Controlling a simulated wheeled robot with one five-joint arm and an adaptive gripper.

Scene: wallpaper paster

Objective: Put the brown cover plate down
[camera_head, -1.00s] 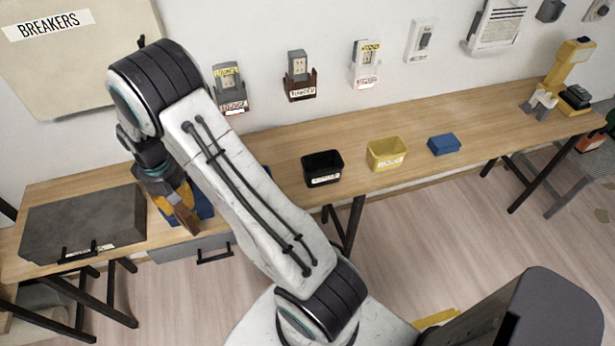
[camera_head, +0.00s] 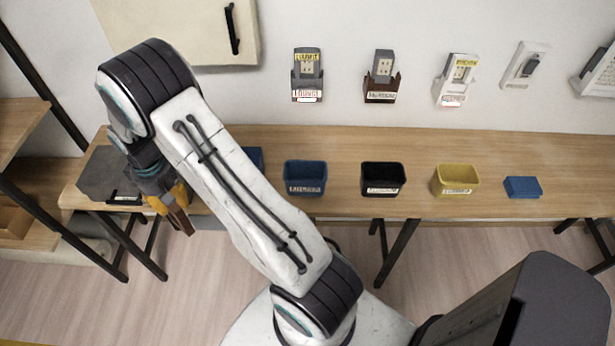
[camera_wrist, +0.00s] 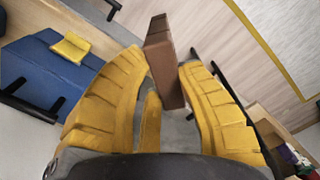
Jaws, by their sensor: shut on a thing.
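The brown cover plate (camera_head: 180,222) is held in my gripper (camera_head: 168,203), at the left of the head view and in front of the workbench's front edge. The plate is clear of the bench and of other things. My arm hides part of the bench behind it.
Switch units hang above. A shelf (camera_head: 22,130) stands at far left.

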